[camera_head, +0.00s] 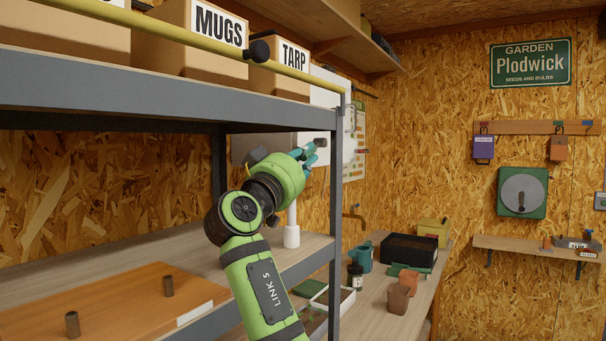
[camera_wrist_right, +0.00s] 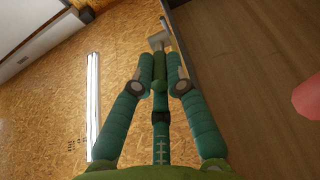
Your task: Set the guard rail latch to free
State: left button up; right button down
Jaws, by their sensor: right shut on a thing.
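The yellow guard rail (camera_head: 190,40) runs along the front of the upper shelf, with a black knob (camera_head: 258,50) on it. I cannot tell which part is the latch or how it is set. My right gripper (camera_head: 312,156) is below the upper shelf, near its far end, well below the knob. In the right wrist view its teal fingers (camera_wrist_right: 160,60) come together at a small pale grey piece (camera_wrist_right: 159,39). The fingers hide most of the contact, so I cannot tell what this piece is. My left gripper is not in view.
A grey shelf post (camera_head: 336,200) stands just right of my right gripper. Boxes marked MUGS (camera_head: 218,28) and TARP (camera_head: 293,54) sit behind the rail. An orange board (camera_head: 110,300) lies on the lower shelf. A bench with pots (camera_head: 398,298) is beyond.

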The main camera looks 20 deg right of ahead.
jog(key=b, duration=0.1)
jog(key=f+t+h+b, duration=0.1)
jog(key=shift+w+d+f+h+b, duration=0.15)
jog(key=shift+d+f+h+b, duration=0.1)
jog(key=shift+h+b, duration=0.1)
jog(key=shift+w+d+t+h+b, duration=0.1)
jog(key=shift+t+h+b, duration=0.15)
jog(key=shift+t+b, duration=0.3)
jog(key=shift+r, duration=0.1)
jog(key=c, duration=1.2)
grip_release()
jog(key=shift+c, duration=0.2)
jog(key=v, duration=0.7)
jog(key=shift+f, duration=0.2)
